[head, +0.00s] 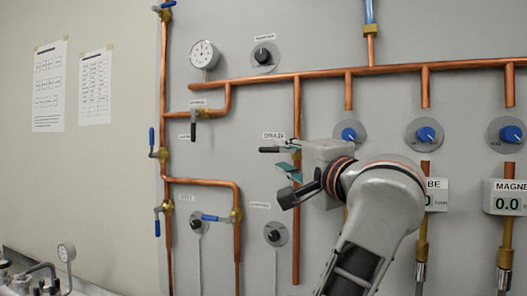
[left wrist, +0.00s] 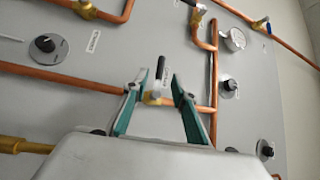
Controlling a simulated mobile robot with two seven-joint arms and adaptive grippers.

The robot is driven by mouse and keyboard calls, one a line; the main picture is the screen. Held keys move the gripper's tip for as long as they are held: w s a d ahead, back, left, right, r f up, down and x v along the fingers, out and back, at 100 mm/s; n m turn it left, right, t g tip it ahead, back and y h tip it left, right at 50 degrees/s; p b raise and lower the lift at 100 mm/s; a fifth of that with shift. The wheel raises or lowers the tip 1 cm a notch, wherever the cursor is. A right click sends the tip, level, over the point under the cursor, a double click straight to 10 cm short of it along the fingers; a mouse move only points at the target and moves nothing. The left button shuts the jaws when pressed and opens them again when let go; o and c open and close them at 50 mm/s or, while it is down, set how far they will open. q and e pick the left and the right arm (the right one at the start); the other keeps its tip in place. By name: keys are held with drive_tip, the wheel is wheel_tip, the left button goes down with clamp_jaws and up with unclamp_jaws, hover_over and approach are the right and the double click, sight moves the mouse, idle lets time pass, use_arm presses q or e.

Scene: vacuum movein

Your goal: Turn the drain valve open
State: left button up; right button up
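The drain valve has a black lever handle (head: 269,150) that points left, below the DRAIN label (head: 273,136) in the head view. In the left wrist view its black handle (left wrist: 160,67) and brass body (left wrist: 152,98) show between my fingers. My left gripper (head: 284,159) is at the valve, with its teal fingers apart. In the left wrist view the left gripper (left wrist: 158,78) has one fingertip on each side of the handle, with gaps visible. Whether either finger touches the handle at depth cannot be told. The gripper hides part of the valve in the head view. My right gripper is not in view.
A vertical copper pipe (head: 296,105) runs down into the drain valve. Blue knobs (head: 349,134) stand to the right behind my arm. Another black-handled valve (head: 194,128) is to the upper left. The panel left of the drain handle is clear.

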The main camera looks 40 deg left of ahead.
sight(271, 151)
use_arm(q)
drive_tip(key=p+x, duration=0.1)
drive_tip(key=x, duration=0.5)
drive_tip(key=shift+a+r, duration=0.15)
drive_tip(key=shift+a, duration=0.05)
drive_tip(key=shift+w+a, duration=0.45)
drive_tip(key=shift+a, duration=0.05)
clamp_jaws()
